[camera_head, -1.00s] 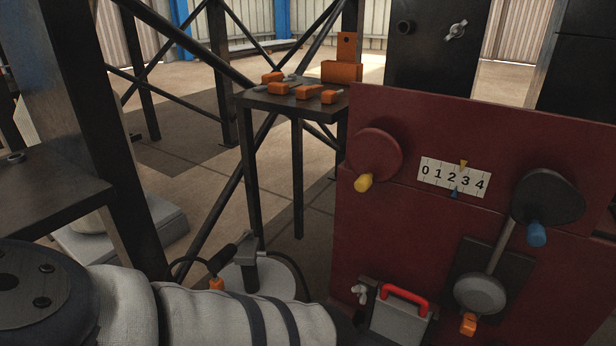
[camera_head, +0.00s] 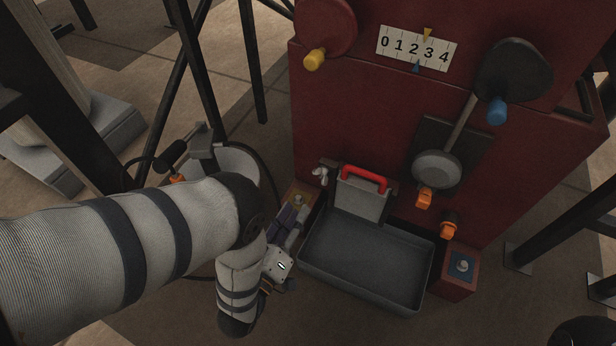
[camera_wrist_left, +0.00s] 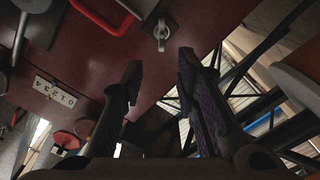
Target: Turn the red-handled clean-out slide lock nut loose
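The clean-out slide (camera_head: 362,200) is a grey plate with a red handle (camera_head: 364,178), low on the front of the dark red press. Its lock nut (camera_head: 320,174) is a small silver wing nut just left of the slide. In the left wrist view the wing nut (camera_wrist_left: 161,35) shows upright, beyond the fingertips, with the red handle (camera_wrist_left: 100,22) to its left. My left gripper (camera_head: 295,216) is below the nut in the head view, apart from it. Its two fingers (camera_wrist_left: 159,62) are spread with nothing between them. My right gripper is not seen.
A grey tray (camera_head: 312,262) sits in front of the press below the slide, right of my left gripper. Red blocks flank the tray; the right one (camera_head: 458,284) carries a knob. A lever with a round grey weight (camera_head: 437,170) hangs right of the slide.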

